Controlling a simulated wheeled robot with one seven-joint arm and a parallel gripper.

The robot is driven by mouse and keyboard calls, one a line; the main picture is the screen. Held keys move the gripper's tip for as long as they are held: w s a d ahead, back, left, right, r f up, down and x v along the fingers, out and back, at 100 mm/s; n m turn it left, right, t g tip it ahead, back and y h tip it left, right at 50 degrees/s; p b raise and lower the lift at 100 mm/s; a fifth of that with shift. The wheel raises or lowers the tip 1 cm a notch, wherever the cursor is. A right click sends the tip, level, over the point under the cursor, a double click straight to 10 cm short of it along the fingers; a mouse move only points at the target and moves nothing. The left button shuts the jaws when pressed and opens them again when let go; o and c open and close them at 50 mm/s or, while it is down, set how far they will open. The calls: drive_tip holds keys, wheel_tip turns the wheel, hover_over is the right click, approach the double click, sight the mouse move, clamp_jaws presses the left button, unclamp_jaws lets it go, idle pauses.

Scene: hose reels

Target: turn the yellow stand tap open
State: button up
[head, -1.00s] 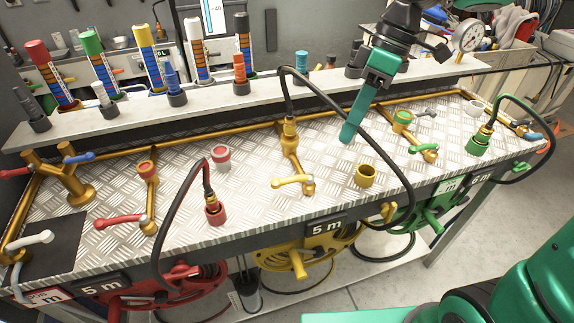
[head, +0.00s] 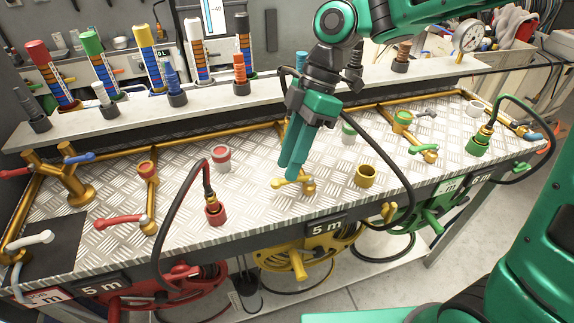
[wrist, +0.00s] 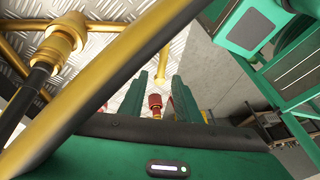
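The yellow stand tap shows as a yellow lever (head: 287,183) on a brass fitting at the end of its pipe, in the middle of the metal bench. The lever points left in the head view. My gripper (head: 288,172) is just above and behind it, fingers pointing down, and hides the pipe and hose coupling behind.
A black hose arches right of my gripper. A yellow socket (head: 367,176) stands to the right of the tap. The red hose end (head: 215,212) and red lever (head: 120,220) are to the left, the green lever (head: 423,149) to the right. A shelf with gauges runs behind.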

drive_tip(key=shift+x, duration=1.1)
clamp_jaws()
